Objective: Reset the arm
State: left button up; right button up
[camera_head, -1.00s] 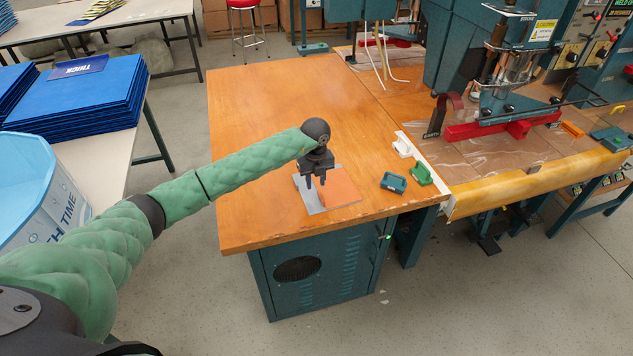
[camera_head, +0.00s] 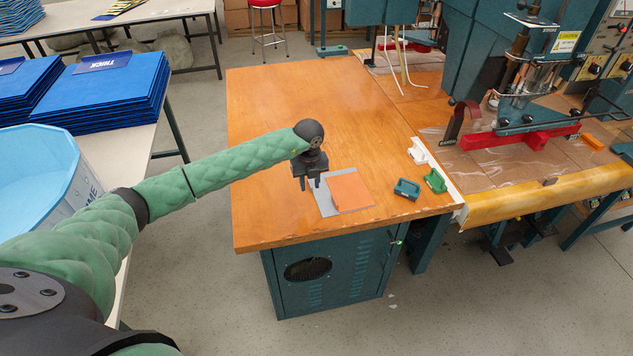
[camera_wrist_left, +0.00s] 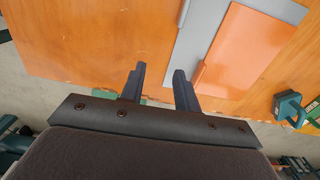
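My left arm comes in from the left, and its gripper (camera_head: 307,184) hangs above the wooden table, just left of a grey sheet (camera_head: 326,203). The two fingers are apart with nothing between them; the left wrist view also shows the open fingers (camera_wrist_left: 160,85). An orange sheet (camera_head: 350,191) lies partly over the grey sheet on the table. In the left wrist view the grey sheet (camera_wrist_left: 200,42) and orange sheet (camera_wrist_left: 250,45) lie beyond the right finger. My right gripper is in neither view.
A teal clamp-like block (camera_head: 407,189), a green one (camera_head: 435,181) and a white one (camera_head: 417,150) sit near the wooden table's (camera_head: 290,100) right edge. A welding machine with a red base (camera_head: 520,139) stands at the right. Blue stacked folders (camera_head: 105,92) lie at the left.

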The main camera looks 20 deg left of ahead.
pick_arm(q)
jog(key=shift+s+a+r, duration=0.25)
jog(key=shift+s+a, duration=0.1)
jog(key=shift+a, duration=0.1)
